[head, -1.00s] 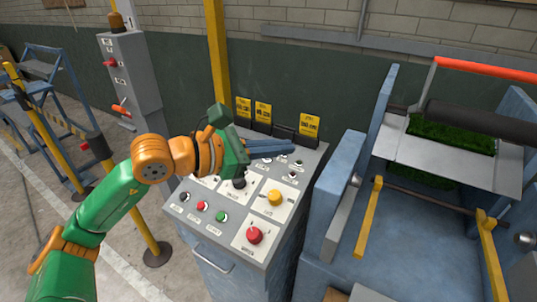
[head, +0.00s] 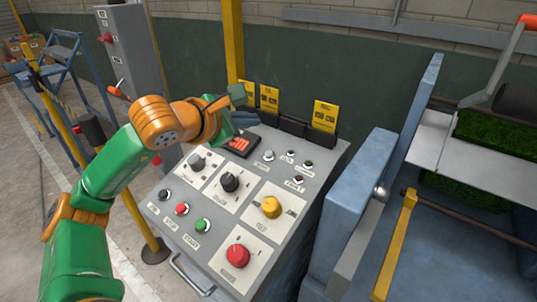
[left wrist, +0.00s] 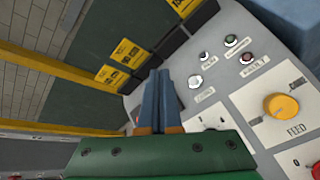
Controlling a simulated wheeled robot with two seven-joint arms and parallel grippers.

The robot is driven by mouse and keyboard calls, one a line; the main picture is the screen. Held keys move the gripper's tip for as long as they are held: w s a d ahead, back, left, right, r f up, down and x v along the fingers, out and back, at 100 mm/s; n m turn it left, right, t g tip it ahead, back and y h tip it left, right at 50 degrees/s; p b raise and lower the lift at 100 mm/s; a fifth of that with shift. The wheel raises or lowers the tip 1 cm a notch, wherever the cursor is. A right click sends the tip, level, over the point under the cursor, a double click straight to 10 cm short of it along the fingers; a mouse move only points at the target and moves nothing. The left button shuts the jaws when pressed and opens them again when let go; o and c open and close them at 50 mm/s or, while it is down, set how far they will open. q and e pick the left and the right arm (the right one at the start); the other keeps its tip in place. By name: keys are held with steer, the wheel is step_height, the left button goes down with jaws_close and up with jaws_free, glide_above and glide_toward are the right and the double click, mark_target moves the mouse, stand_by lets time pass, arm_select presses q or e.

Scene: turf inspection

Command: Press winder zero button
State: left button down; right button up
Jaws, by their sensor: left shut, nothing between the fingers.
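The control panel (head: 215,262) has a sloped grey top with knobs and buttons. My right gripper is not in view.
A red-lit display (head: 240,143), black knobs, a yellow knob (head: 271,207) and a red button (head: 238,256) share the panel. Yellow tags (head: 325,116) stand along its back edge. A blue machine frame (head: 352,190) stands close on the right.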

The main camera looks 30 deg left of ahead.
mark_target(269, 154)
arm_select(q)
steer(key=w+f+b, duration=0.1)
steer(key=f, duration=0.1)
steer(key=w+f+b, duration=0.1)
steer(key=f+b, duration=0.1)
steer(key=f, duration=0.1)
steer(key=w+f+b, duration=0.1)
steer(key=f, duration=0.2)
steer(key=shift+w+d+f, duration=0.15)
steer(key=shift+w+f, duration=0.05)
steer(key=shift+w, duration=0.05)
stand_by(1.7)
steer(key=shift+w+f+b, duration=0.15)
steer(key=shift+f+b, duration=0.25)
steer(key=shift+b, duration=0.25)
steer(key=shift+w+f+b, duration=0.15)
steer(key=shift+f+b, duration=0.3)
steer(key=shift+f, duration=0.05)
stand_by(0.4)
steer(key=shift+r, duration=0.15)
steer(key=shift+s+r+p, duration=0.3)
steer(key=shift+r+p, duration=0.15)
steer(key=shift+r, duration=0.25)
